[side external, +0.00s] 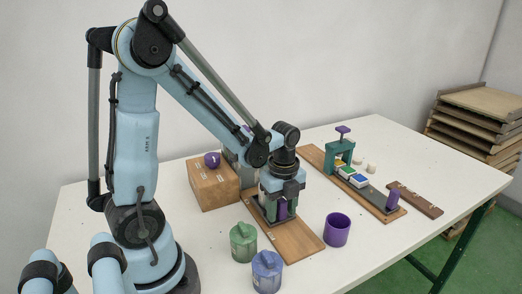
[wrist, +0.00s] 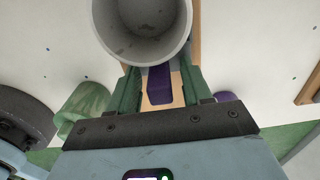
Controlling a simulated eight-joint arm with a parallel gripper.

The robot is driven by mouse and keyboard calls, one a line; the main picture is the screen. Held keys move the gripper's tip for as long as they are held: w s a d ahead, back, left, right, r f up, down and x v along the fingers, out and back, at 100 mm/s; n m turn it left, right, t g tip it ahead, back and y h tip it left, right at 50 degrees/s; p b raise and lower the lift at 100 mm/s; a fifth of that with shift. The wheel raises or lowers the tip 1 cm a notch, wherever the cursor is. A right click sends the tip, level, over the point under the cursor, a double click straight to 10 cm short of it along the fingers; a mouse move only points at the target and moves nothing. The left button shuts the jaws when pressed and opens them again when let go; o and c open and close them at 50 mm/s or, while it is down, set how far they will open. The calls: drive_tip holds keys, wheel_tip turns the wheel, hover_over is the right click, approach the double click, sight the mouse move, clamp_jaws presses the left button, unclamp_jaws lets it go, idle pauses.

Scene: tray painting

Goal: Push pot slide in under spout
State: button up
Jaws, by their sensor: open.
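The pot slide is on a wooden board (side external: 297,241) at the middle of the table. Its upright purple handle (side external: 283,209) stands at my gripper (side external: 279,209). In the wrist view, the purple handle (wrist: 161,84) lies between the two green fingers of my gripper (wrist: 160,78), which is open around it. A grey round pot (wrist: 142,20) with an open top is just beyond the fingertips; its inside looks empty apart from small specks. The side view mostly hides this pot behind my gripper. A spout cannot be made out clearly.
A brown box (side external: 212,188) with a purple knob stands left of my gripper. A green lidded pot (side external: 243,243), a blue lidded pot (side external: 267,273) and a purple cup (side external: 337,230) stand near the board. A second board with a green frame (side external: 340,152) and coloured tiles lies right.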

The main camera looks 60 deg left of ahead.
clamp_jaws()
idle(0.3)
drive_tip(key=shift+a, duration=2.45)
unclamp_jaws()
wheel_tip(320, 180, up, 12)
